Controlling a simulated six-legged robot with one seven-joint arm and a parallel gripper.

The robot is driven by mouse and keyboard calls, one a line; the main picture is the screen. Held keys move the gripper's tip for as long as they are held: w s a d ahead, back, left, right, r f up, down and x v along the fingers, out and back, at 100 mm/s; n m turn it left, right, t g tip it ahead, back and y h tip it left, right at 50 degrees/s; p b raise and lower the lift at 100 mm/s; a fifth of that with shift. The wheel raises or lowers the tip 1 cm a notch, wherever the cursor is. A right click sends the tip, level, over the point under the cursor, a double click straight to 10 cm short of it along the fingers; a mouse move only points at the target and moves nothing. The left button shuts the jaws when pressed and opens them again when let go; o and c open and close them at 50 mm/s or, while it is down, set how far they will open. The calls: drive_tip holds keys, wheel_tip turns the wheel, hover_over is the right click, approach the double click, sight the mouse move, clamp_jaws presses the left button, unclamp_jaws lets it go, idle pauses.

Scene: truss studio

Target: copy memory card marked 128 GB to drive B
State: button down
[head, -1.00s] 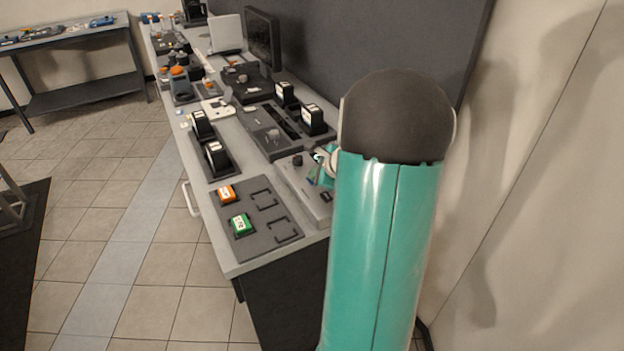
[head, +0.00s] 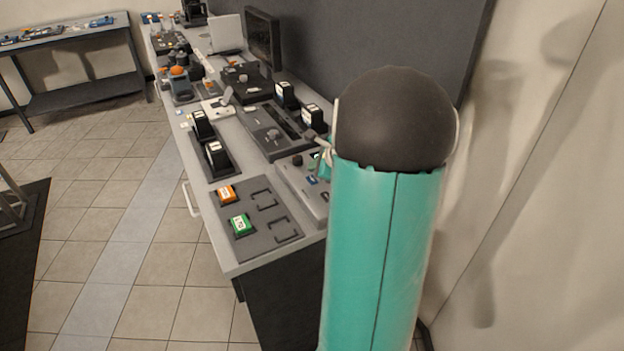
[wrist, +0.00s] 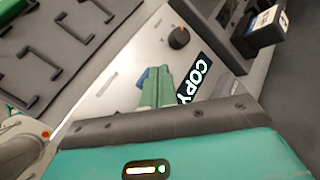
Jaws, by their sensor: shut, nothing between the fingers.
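My gripper (wrist: 156,82) shows in the wrist view with its teal fingers shut and empty, over the copy station (wrist: 128,70) beside the black COPY label (wrist: 196,78). A small blue piece (wrist: 142,76) shows just past the fingertips; whether they touch it I cannot tell. In the head view the station (head: 297,184) is partly hidden behind my arm. An orange card (head: 226,194) and a green card (head: 241,224) lie on the grey tray (head: 259,243); their labels are too small to read. Black drive-like blocks (head: 312,117) stand behind the station; no B is legible.
Two more black blocks (head: 216,156) stand in a dark rack left of the station. A dark knob (wrist: 179,38) sits on the station. A monitor (head: 262,40) and other gear crowd the bench's far end.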

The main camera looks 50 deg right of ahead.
sight(314, 181)
drive_tip(key=shift+r, duration=1.85)
drive_tip(key=shift+a, duration=0.1)
drive_tip(key=s+a+r+n+g+y, duration=0.1)
drive_tip(key=a+r+n, duration=0.3)
drive_tip(key=a+n, duration=0.55)
drive_tip(key=a+r+n+g+y, duration=0.1)
drive_tip(key=a+r+n+y, duration=0.2)
drive_tip(key=a, duration=1.2)
drive_tip(key=s+a+r+n+g+h, duration=0.1)
drive_tip(key=s+a+n+h, duration=0.2)
drive_tip(key=s+a+n, duration=1)
drive_tip(key=s+n, duration=0.2)
drive_tip(key=shift+a+r+n+g, duration=0.25)
drive_tip(key=shift+a+n+g, duration=0.05)
drive_tip(key=shift+n, duration=0.05)
